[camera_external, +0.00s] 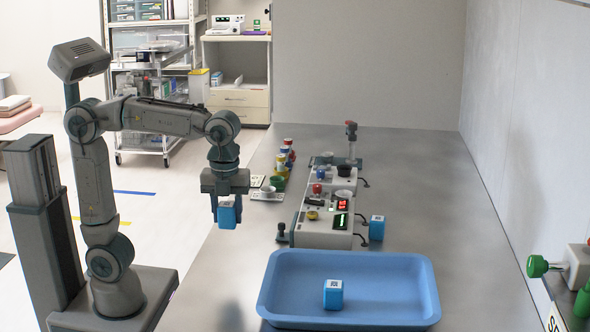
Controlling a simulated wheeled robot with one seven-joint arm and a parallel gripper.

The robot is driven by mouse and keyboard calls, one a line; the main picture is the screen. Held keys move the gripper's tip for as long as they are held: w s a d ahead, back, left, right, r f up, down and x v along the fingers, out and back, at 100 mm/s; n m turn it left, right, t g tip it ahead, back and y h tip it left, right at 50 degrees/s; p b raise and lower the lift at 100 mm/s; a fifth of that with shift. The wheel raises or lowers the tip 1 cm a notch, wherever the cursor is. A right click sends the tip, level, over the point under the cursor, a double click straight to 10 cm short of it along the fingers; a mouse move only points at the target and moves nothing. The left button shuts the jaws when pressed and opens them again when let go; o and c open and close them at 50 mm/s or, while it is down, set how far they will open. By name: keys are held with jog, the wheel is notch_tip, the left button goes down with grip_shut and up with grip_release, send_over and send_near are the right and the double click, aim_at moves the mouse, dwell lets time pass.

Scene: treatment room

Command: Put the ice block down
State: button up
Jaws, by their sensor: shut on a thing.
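My gripper (226,203) points down, shut on a blue block with a white marked top (228,216), which I take to be the ice block. It is held upright in the air near the left edge of the grey table (215,268), left of the control box. A similar blue block (333,296) sits in the blue tray (430,290), and another (377,230) stands on the table right of the control box. The markings on the blocks are too small to read.
A control box (318,240) with knobs and lit displays stands mid-table, with a small joystick (282,234) at its left. Several coloured jars (283,168) and a tap-like post (351,145) are farther back. Green valve knobs (537,266) are at right. Table left of the tray is clear.

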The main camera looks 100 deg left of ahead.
aim_at(340, 275)
jog(key=w+d+p, duration=1.6)
jog(key=w+p, duration=0.1)
jog(key=w, duration=0.4)
jog(key=shift+m, duration=0.4)
jog(key=w+a+f, duration=0.2)
jog(key=a, duration=0.1)
jog(key=w+a+f+p, duration=0.1)
jog(key=w+a+f, duration=0.1)
jog(key=a, duration=0.1)
jog(key=w+a+f, duration=0.2)
jog(key=a, duration=0.1)
jog(key=shift+w+f, duration=0.2)
jog(key=shift+f, duration=0.15)
jog(key=shift+f+p, duration=0.45)
jog(key=shift+f, duration=1.55)
jog(key=shift+f, duration=0.1)
jog(key=o, duration=1)
